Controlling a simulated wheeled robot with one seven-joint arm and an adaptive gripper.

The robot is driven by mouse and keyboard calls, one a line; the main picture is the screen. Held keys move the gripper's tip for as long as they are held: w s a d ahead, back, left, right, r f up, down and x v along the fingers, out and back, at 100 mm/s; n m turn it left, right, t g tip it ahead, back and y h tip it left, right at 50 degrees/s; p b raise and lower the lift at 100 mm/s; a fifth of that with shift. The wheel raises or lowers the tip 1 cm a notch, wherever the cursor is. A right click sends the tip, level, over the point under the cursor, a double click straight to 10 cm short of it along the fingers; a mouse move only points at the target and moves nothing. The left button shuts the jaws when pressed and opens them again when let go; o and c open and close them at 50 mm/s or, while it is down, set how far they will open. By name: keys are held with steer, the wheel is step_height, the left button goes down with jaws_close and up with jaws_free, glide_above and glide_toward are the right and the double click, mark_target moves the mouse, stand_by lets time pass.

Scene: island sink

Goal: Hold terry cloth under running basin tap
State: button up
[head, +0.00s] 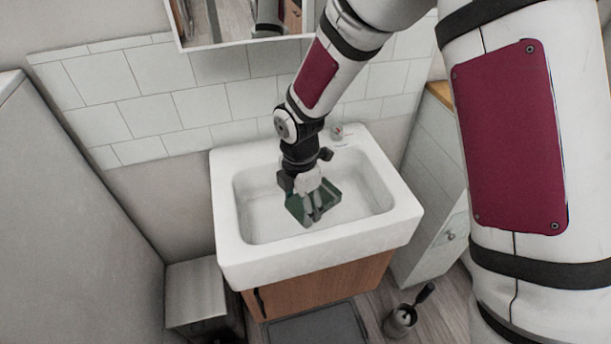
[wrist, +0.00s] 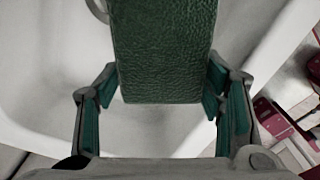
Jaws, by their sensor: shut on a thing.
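A green, rough-textured cloth (wrist: 165,50) is between the two fingers of my gripper (wrist: 165,82) in the wrist view. The gripper is shut on it. In the head view my gripper (head: 313,207) points down into the white basin (head: 235,245), and the green cloth (head: 298,209) shows at its fingers, inside the rim. A small metal piece (head: 337,131) stands on the basin's back edge, right of my arm. I cannot tell if it is part of the tap; my arm hides much of that edge. No running water can be made out.
A mirror (head: 238,22) hangs above the tiled wall. A wooden cabinet (head: 325,285) is under the basin. A pale cabinet (head: 432,240) stands at right, with a brush holder (head: 400,320) on the floor. The basin's left part is free.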

steer(key=shift+s+r, duration=0.1)
steer(key=s+d+r+p, duration=0.1)
steer(key=s+r+p, duration=0.2)
steer(key=s+p, duration=0.1)
steer(key=shift+s+r, duration=0.3)
steer(key=shift+r, duration=0.1)
steer(key=shift+d, duration=0.1)
stand_by(0.6)
